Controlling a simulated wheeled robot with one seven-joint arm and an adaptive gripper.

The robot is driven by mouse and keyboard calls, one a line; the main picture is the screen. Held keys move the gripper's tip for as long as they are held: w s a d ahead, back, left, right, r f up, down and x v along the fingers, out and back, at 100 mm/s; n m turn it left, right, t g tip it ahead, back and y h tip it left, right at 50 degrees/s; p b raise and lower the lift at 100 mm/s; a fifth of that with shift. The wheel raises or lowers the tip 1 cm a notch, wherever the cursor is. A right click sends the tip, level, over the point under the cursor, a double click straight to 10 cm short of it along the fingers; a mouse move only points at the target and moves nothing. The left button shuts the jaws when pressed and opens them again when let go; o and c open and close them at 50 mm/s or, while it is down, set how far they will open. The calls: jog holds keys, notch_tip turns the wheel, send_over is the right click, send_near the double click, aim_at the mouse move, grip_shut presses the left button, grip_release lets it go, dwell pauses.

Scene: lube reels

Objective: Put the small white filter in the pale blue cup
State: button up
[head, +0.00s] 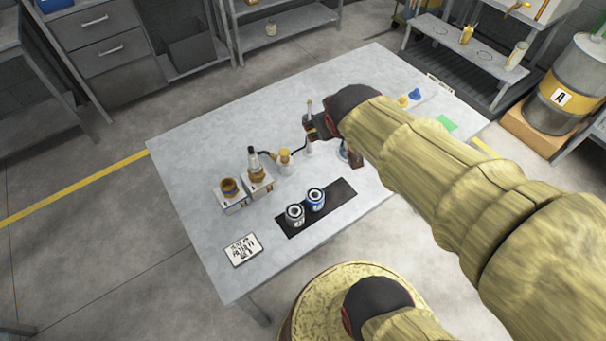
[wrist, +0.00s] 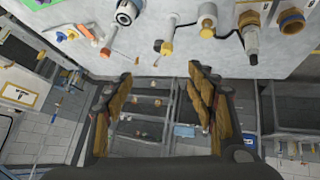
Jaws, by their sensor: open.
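Two small canisters stand upright on a black mat. One is white with a dark top and dark marking (head: 295,215); the other is white with blue (head: 316,199). I cannot tell for sure which is the small white filter. A pale bluish round thing (head: 344,152), perhaps the cup, is mostly hidden behind my arm. A white cylinder with a dark round centre (wrist: 126,13) stands at the top of the wrist view; I cannot tell if it is the same thing. My gripper (head: 309,126) is open and empty, above the table's far half; its fingers (wrist: 160,76) spread in the wrist view.
The grey table (head: 200,150) bears the black mat (head: 340,197), a white sign (head: 243,249), two boxes with fittings (head: 232,200), a yellow-topped bottle (head: 285,160) and a green patch (head: 446,123). A drum (head: 570,85) and shelves stand beyond. The table's left part is clear.

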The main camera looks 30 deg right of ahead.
jog(key=s+a+r+n+g+y, duration=0.1)
jog(key=s+a+r+y, duration=0.1)
jog(key=s+a, duration=0.9)
jog(key=a+y, duration=0.1)
jog(key=a, duration=0.1)
jog(key=shift+a+g+y, duration=0.3)
jog(key=shift+g, duration=0.1)
